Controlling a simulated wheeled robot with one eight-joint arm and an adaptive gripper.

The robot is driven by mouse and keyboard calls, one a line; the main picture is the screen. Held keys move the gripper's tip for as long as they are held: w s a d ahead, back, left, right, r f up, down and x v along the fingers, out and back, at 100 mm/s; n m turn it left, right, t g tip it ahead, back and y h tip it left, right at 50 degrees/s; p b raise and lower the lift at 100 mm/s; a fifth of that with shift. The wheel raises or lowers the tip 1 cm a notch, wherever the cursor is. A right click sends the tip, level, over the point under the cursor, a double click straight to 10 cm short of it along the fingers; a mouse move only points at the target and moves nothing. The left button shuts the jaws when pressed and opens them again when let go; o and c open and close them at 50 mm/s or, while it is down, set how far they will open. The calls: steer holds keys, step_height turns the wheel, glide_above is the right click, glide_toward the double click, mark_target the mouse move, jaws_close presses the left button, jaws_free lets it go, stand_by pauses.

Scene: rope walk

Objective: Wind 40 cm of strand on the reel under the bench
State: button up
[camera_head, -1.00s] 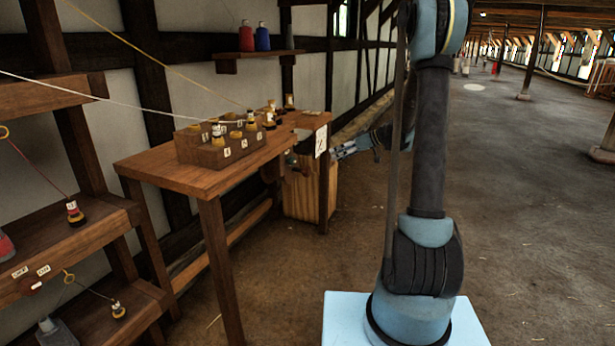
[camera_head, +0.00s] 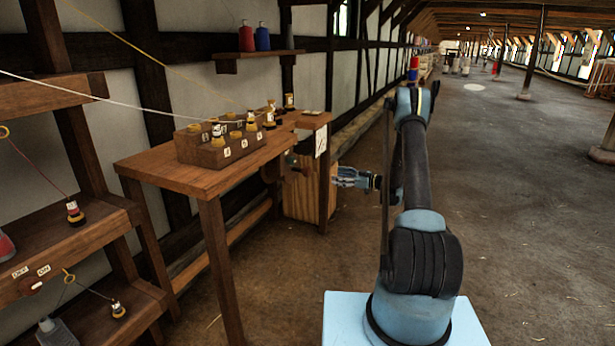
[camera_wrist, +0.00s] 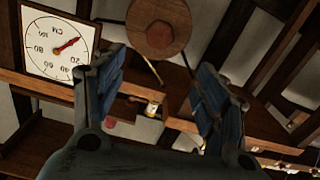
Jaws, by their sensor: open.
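A round wooden disc with a darker hub, apparently the reel (camera_wrist: 158,28), is at the top middle of the wrist view, beyond my fingers. A thin rod hangs below it. A white dial (camera_wrist: 58,45) marked CM, with a red pointer, is at its left. My gripper (camera_wrist: 160,95) is open and empty, with one finger on each side of the picture. In the head view my gripper (camera_head: 340,178) points left at the right end of the bench (camera_head: 180,172), below its top and apart from the reel. The reel's face is hidden there.
A wooden box (camera_head: 308,195) stands under the bench's right end. A compartment box (camera_head: 222,148) with several yellow-topped pieces is on the bench. Shelves (camera_head: 95,224) stand at the left, and strands cross above.

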mark_target(310, 173)
steer(key=x, duration=1.1)
steer(key=f+x, duration=0.1)
steer(key=x, duration=0.5)
steer(key=shift+w+f, duration=0.15)
steer(key=shift+w, duration=0.05)
steer(key=c, duration=1.1)
